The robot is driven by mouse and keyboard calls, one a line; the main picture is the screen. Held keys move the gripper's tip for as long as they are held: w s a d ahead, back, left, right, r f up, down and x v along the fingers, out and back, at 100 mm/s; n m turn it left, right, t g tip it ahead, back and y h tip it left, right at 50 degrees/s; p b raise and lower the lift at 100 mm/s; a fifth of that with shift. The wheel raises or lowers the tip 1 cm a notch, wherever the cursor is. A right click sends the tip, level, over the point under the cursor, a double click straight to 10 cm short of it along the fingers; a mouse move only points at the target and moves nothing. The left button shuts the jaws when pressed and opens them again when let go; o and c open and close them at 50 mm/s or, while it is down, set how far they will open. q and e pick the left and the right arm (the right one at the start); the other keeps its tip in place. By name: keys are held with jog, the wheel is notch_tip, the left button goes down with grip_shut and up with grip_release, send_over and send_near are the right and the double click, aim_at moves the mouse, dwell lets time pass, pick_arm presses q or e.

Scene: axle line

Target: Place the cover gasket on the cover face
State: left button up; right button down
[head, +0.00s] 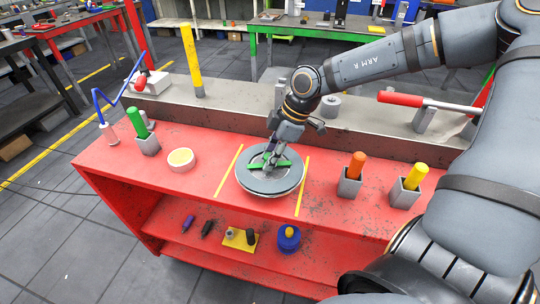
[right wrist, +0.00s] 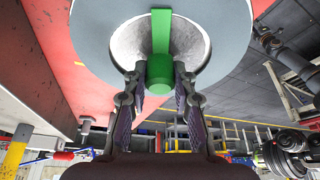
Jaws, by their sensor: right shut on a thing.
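My right gripper (head: 273,154) is over the middle of a round grey disc on the red bench, pointing down. In the right wrist view its fingers (right wrist: 160,88) are shut on a green round grip (right wrist: 160,70) with a green bar. The bar spans the opening of a flat grey ring, which I take as the cover gasket (right wrist: 95,30). In the head view the green bar (head: 284,163) shows beside the fingers. The cover (head: 268,192) appears as the round grey part under it. I cannot tell whether ring and cover touch. My left gripper is out of view.
Yellow strips (head: 229,171) flank the disc. A green peg holder (head: 149,146), a white round tub (head: 181,165), an orange peg holder (head: 348,188) and a yellow peg holder (head: 403,198) stand on the bench. A raised grey ledge (head: 232,112) runs behind. Small parts lie on the lower shelf (head: 215,262).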

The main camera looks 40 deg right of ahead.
jog(key=shift+f+b, duration=0.25)
jog(key=shift+b, duration=0.15)
jog(key=c, duration=1.1)
grip_release()
